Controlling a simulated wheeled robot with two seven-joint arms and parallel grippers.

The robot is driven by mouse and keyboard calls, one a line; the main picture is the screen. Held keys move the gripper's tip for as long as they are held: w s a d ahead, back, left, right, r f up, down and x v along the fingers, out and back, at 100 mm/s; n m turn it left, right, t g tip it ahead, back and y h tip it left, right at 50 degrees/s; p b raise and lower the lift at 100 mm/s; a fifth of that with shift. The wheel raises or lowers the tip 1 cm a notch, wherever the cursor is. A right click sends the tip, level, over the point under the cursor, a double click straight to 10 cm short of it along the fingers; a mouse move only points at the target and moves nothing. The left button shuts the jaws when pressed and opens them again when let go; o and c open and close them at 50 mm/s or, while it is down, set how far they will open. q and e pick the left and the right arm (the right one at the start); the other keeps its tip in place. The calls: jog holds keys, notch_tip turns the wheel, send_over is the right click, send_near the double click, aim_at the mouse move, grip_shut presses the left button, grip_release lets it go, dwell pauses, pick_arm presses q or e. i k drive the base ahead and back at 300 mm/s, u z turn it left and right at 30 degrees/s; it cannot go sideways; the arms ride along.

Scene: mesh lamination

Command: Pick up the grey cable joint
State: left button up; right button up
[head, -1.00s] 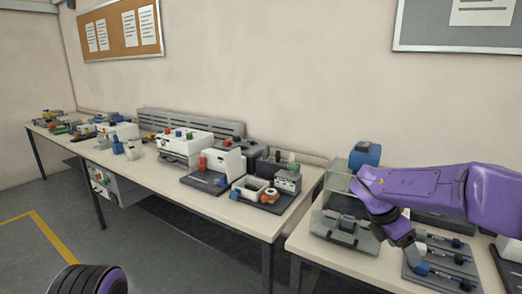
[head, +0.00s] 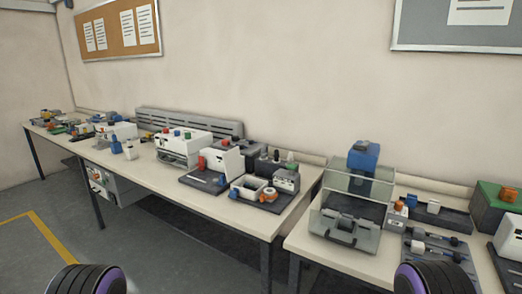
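I cannot single out a grey cable joint for certain. Small cable pieces with pale and dark parts (head: 419,247) lie on a grey tray (head: 437,239) on the right table. Neither of my grippers is in view. Only dark rounded parts of my own arms show at the bottom left and bottom right, and the right one hides the front of the grey tray.
A clear-sided machine with a blue top (head: 363,157) stands left of the trays. A green-topped box (head: 495,205) is at the far right. The long left table (head: 258,222) carries several devices, and a narrow gap separates the tables.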

aim_at(417, 232)
jog(key=z, duration=1.3)
